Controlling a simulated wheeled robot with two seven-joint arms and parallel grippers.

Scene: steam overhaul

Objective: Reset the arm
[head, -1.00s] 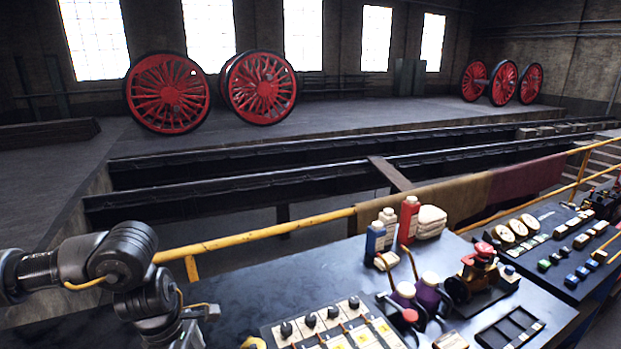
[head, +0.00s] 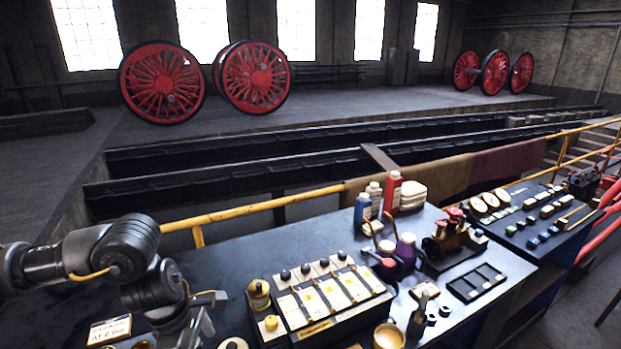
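My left arm comes in from the left over the bench (head: 240,240), with its dark wrist bent downward. My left gripper (head: 195,330) hangs at the bottom edge, left of the tray with white cards and black knobs (head: 325,295). Its fingers are partly cut off by the frame, so I cannot tell whether they are open or shut. I see no object clearly held in it. My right gripper is not in view.
A yellow oiler (head: 258,293), a small sign (head: 110,330), bottles (head: 392,192), purple-bodied cans (head: 405,250), a brass valve with a red handle (head: 450,235) and a black slotted tray (head: 477,282) stand on the bench. A yellow rail (head: 250,207) runs behind.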

